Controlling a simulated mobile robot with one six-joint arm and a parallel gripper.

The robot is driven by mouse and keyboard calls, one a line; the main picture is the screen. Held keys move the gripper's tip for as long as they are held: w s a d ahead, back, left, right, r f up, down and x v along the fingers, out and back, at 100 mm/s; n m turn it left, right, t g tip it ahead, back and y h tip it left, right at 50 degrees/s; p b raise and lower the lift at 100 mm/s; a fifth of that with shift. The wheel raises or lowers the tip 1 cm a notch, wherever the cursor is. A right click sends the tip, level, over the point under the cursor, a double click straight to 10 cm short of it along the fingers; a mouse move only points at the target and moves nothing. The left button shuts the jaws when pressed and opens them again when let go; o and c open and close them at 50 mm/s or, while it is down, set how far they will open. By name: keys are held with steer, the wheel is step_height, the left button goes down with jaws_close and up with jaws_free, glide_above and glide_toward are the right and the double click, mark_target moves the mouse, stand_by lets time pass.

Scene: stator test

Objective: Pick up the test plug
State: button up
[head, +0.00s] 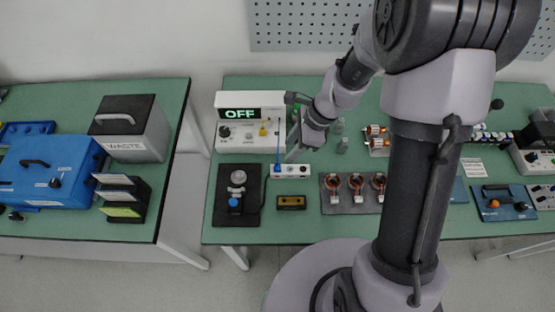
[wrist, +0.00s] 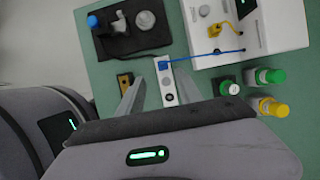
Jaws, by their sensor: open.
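A small blue plug (head: 277,168) sits at the left end of a white strip-like block (head: 296,171) on the green table. A blue cable (head: 278,140) runs up from it to the white tester box (head: 248,132), whose display reads OFF. In the wrist view the blue plug (wrist: 163,65) is at the far end of the white block (wrist: 167,84). A yellow plug (wrist: 214,30) also sits on the tester; which plug is the test plug is not labelled. My gripper (head: 292,154) is open above the block. Its fingers (wrist: 161,78) appear on either side of the block, holding nothing.
A black mat with a metal fixture (head: 237,195) lies left of the block, and a small brown-yellow box (head: 291,202) in front. Several bottles (wrist: 265,90) stand close on the right. A tray of copper-coil stators (head: 356,207) lies further right.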

steer(key=b, duration=0.1)
glide_above(278, 164)
steer(key=d, duration=0.2)
steer(key=f, duration=0.4)
steer(key=shift+s+f, duration=0.15)
steer(key=shift+s, duration=0.05)
steer(key=b+x, duration=0.2)
steer(key=x, duration=0.3)
steer(key=shift+w+d+f+b, duration=0.15)
steer(key=shift+b, duration=0.25)
jaws_close()
